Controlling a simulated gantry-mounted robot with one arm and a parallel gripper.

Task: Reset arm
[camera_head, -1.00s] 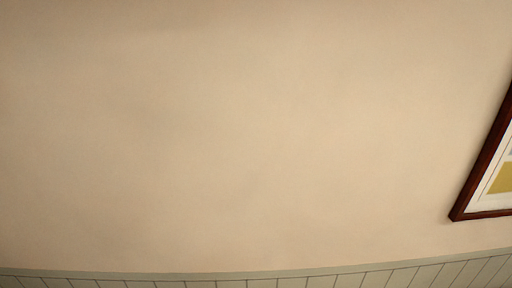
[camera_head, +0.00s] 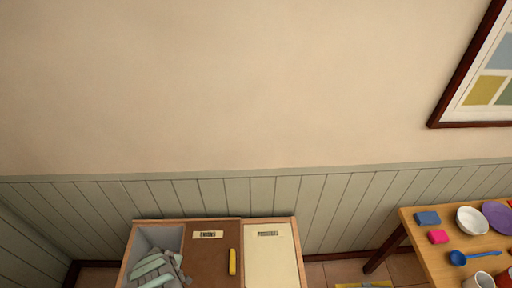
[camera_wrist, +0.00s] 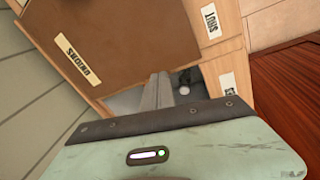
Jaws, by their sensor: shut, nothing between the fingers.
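My gripper (camera_wrist: 159,80) shows in the wrist view as two grey fingers side by side, shut and empty. They reach past a dark bar on my pale green wrist body. The fingertips are close to the edge of a brown panel (camera_wrist: 130,40) with a white label, beside a pale wooden frame. I cannot tell whether they touch it. In the head view, pale green and grey parts of my arm (camera_head: 155,268) show low at the left, over the cabinet's grey section. The fingers cannot be made out there.
A wooden cabinet (camera_head: 213,262) has a labelled brown panel with a yellow handle (camera_head: 232,262) and a cream panel (camera_head: 268,265). At right, a wooden table (camera_head: 440,265) holds bowls and small items. A picture frame (camera_head: 440,110) hangs on the wall. A red-brown wooden surface (camera_wrist: 285,75) is at right.

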